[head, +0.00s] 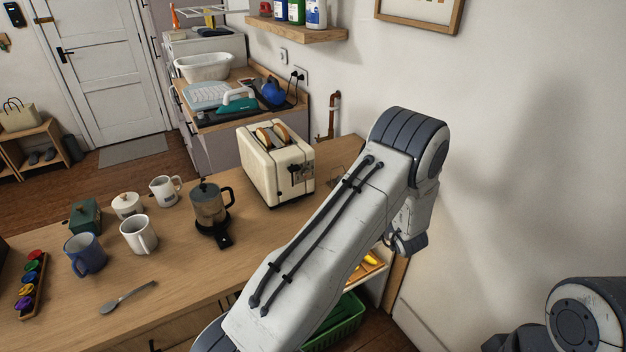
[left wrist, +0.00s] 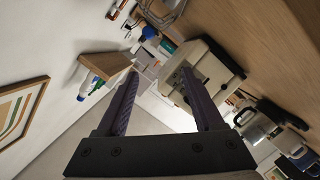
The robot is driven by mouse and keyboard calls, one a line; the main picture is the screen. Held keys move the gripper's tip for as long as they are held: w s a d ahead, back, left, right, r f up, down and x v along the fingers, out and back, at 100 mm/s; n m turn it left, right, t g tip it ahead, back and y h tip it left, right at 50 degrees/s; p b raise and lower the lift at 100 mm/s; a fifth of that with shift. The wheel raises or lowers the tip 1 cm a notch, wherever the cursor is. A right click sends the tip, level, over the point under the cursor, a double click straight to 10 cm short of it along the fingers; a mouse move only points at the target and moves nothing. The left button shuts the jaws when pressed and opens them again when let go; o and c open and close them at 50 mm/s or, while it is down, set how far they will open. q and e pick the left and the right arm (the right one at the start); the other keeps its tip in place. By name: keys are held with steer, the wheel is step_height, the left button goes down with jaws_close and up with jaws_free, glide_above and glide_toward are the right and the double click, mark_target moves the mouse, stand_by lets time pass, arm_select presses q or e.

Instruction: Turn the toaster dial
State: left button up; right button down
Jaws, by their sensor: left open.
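The cream toaster (head: 262,165) stands on the wooden counter, with two slices of bread in its top slots. Its dark control panel (head: 300,172) is on the end facing right; the dial is too small to make out clearly. My left arm reaches up in front of the counter, right of the toaster, and bends down at the wrist; its fingers are not clear in the head view. In the left wrist view my left gripper (left wrist: 160,74) is open and empty. The toaster (left wrist: 196,62) shows beyond the right finger, apart from it and partly hidden. My right gripper is out of view.
A dark coffee press (head: 208,207), a white mug (head: 139,236), a blue mug (head: 85,255) and a spoon (head: 128,298) are left of the toaster. The wall is close on the right. A green basket (head: 342,322) sits low beneath my left arm.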

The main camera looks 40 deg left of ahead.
mark_target(307, 174)
arm_select(q)
steer(key=a+n+g+y+p, duration=0.1)
steer(key=a, duration=0.3)
steer(key=s+a+n+g+y+p, duration=0.1)
steer(key=a, duration=0.4)
steer(key=a+y+p, duration=0.1)
steer(key=a, duration=0.4)
steer(key=shift+s+f+n+g+y, duration=0.35)
steer(key=shift+s+n+g+y, duration=0.05)
steer(key=shift+w+a+f+p, duration=0.1)
steer(key=shift+w+a+p, duration=0.15)
steer(key=shift+a, duration=0.35)
jaws_close()
